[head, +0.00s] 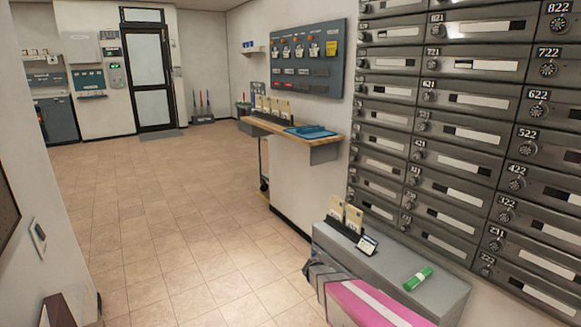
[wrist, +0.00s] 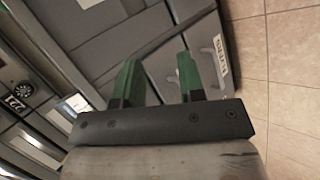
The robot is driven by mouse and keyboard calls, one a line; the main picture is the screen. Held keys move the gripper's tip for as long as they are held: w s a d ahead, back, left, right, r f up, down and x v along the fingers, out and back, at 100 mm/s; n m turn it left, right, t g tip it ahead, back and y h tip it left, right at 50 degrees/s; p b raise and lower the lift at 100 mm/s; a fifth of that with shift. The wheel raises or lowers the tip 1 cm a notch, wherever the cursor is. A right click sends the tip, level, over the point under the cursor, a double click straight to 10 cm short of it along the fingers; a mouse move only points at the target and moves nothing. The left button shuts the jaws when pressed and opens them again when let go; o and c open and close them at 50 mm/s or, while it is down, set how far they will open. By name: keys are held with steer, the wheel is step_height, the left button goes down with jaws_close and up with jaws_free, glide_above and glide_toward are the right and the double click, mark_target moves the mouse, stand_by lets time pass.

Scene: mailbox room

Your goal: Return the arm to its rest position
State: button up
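My gripper (wrist: 158,72) shows in the wrist view with two green fingers on a dark palm. The fingers are apart and nothing is seen between them. Behind them are grey surfaces, with mailbox doors at the left and tiled floor at the right. In the head view I cannot make out my gripper's fingers. A pink and white shape with a dark end fills the bottom right of that view; I cannot tell what it is. Most of my arm is out of view.
A low grey bench (head: 336,238) stands under the mailboxes (head: 440,130). A green item (head: 417,278) and a dark card holder (head: 343,228) are on it. A wooden counter (head: 283,129) juts from the wall beyond. The tiled floor (head: 170,215) is clear toward the door (head: 150,75).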

steer(key=s+a+r+m+g+y, duration=0.1)
steer(key=s+a+r+m+y, duration=0.1)
steer(key=s+r+y, duration=0.7)
steer(key=s+r, duration=0.7)
steer(key=r, duration=0.2)
steer(key=shift+a+r, duration=0.2)
steer(key=shift+r, duration=0.05)
steer(key=shift+s, duration=0.1)
stand_by(0.4)
